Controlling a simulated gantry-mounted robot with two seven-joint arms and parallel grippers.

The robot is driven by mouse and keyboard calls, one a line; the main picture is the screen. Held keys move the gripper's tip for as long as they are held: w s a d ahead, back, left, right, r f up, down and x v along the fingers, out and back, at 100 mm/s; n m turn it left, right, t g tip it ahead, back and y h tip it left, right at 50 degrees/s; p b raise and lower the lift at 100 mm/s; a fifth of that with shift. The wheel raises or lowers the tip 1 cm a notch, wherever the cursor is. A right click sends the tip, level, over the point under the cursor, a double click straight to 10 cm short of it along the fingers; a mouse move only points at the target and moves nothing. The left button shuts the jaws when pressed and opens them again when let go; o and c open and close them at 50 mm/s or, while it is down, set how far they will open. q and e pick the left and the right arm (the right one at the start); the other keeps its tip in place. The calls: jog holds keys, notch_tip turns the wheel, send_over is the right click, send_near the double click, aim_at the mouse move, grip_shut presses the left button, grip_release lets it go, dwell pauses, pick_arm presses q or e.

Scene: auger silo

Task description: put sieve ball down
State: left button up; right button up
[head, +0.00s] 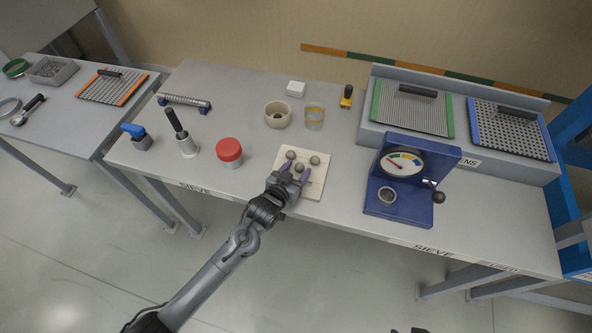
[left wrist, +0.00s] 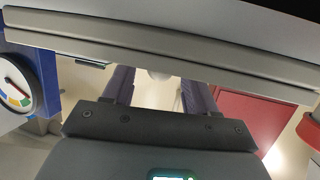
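Three grey balls sit at a pale square board (head: 316,188) near the table's front edge: one at the back left (head: 290,154), one at the right (head: 315,160) and one at the front (head: 299,168). My left gripper (head: 296,171) reaches over the board's front, its purple fingers apart on either side of the front ball. In the left wrist view a pale rounded part of a ball (left wrist: 160,75) shows between the spread fingers, with gaps beside it. The ball's underside is hidden. Only a dark bit, perhaps my right gripper, shows at the head view's bottom edge.
A red-lidded jar (head: 229,153) stands left of the board. A beige bowl (head: 277,115) and a glass jar (head: 314,117) stand behind it. A blue gauge stand (head: 400,205) is to the right. Bare table lies between board and stand.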

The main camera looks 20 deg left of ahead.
pick_arm(q)
jog(key=shift+r, duration=0.15)
jog(key=shift+s+r, duration=0.15)
jog(key=shift+s, duration=0.2)
jog(key=p+v, duration=0.1)
jog(key=v, duration=1)
jog(key=s+a+f+g, duration=0.1)
jog(key=s+f+g, duration=0.2)
jog(key=s+g, duration=0.3)
jog(key=s, duration=0.5)
jog(key=shift+y, duration=0.4)
jog(key=shift+o, duration=0.4)
jog(key=s+a+g, duration=0.2)
jog(key=s+g, duration=0.2)
jog(key=s, duration=0.7)
jog(key=shift+a+r+m+g+y, duration=0.2)
jog(key=shift+m+g+y, duration=0.2)
jog(key=shift+w, duration=0.1)
